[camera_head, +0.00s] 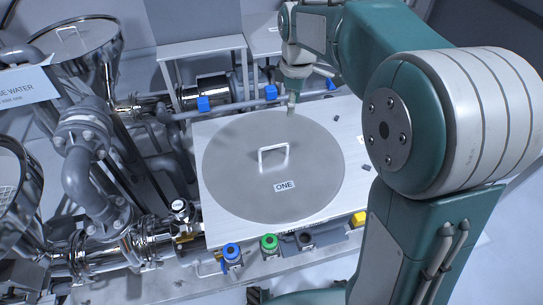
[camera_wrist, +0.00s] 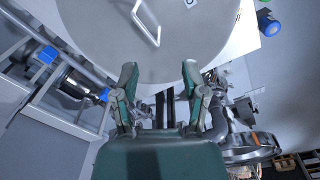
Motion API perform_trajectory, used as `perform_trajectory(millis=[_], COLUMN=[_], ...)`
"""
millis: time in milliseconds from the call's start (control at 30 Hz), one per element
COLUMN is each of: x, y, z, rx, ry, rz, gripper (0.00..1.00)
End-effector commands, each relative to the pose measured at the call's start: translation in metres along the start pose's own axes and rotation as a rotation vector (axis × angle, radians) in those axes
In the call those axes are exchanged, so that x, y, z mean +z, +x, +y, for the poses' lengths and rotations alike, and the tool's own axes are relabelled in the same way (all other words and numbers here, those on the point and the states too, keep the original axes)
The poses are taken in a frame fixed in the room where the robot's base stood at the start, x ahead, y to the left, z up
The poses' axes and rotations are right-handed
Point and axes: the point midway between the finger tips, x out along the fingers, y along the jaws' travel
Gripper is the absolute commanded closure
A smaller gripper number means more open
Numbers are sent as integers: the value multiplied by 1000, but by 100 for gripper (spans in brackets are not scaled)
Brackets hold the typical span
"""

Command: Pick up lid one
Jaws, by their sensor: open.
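Lid one (camera_head: 235,185) is a large round flat grey metal disc on a white tabletop. It has a pale bent-bar handle (camera_head: 274,155) standing near its middle and a label reading "ONE" (camera_head: 285,186). In the wrist view the lid (camera_wrist: 100,30) fills the upper middle, with its handle (camera_wrist: 147,24) at the top. My gripper (camera_head: 293,105) is above the far edge of the lid, apart from the handle. In the wrist view my gripper (camera_wrist: 160,75) is open, its two fingers spread with nothing between them.
The white table (camera_head: 215,225) carries the lid. A blue valve (camera_head: 232,252), a green valve (camera_head: 269,243) and a yellow one (camera_head: 359,219) line its near edge. Pipes and a hopper with another handled lid (camera_head: 75,42) stand left. A pipe (camera_head: 240,107) runs behind.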

Motion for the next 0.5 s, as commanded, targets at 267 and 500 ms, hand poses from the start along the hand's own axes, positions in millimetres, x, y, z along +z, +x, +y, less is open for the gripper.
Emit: perform_trajectory(millis=[267,500], x=[-41,-67], y=[57,101], z=[39,56], rx=[-113,-192], ry=[-303,-510], rz=[-43,-57], gripper=[43,43])
